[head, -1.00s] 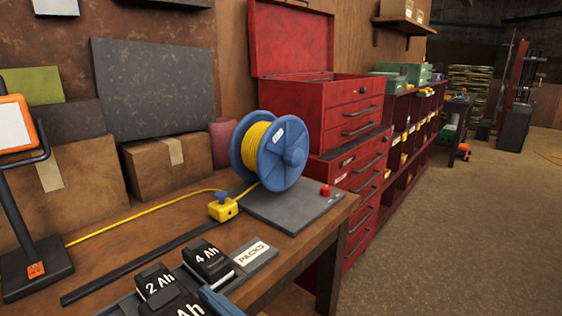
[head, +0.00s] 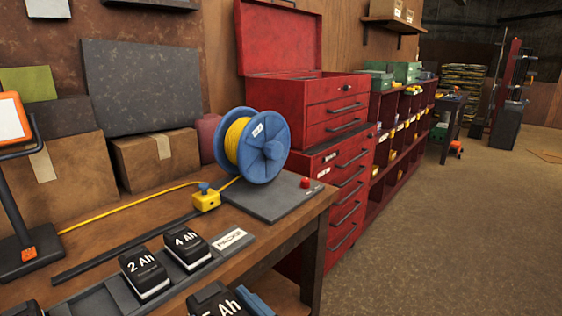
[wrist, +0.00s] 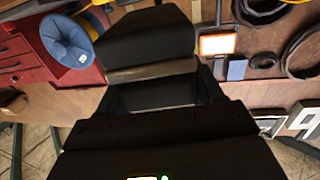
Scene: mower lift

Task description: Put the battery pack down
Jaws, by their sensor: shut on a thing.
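A black battery pack (head: 208,300) with a white label ending in "Ah", seemingly 5 Ah, is at the bottom edge of the head view, partly cut off. A blue part (head: 259,304) is beside it. My gripper (wrist: 155,95) is shut on this pack; dark shapes fill the middle of the wrist view, and I cannot tell where jaws end and pack begins. The 2 Ah pack (head: 143,273) and the 4 Ah pack (head: 186,248) stand in a grey tray (head: 95,306) along the bench front, left of the held pack. The pack's underside is hidden.
Red tool drawers (head: 345,180) stand beyond. Floor at right is clear.

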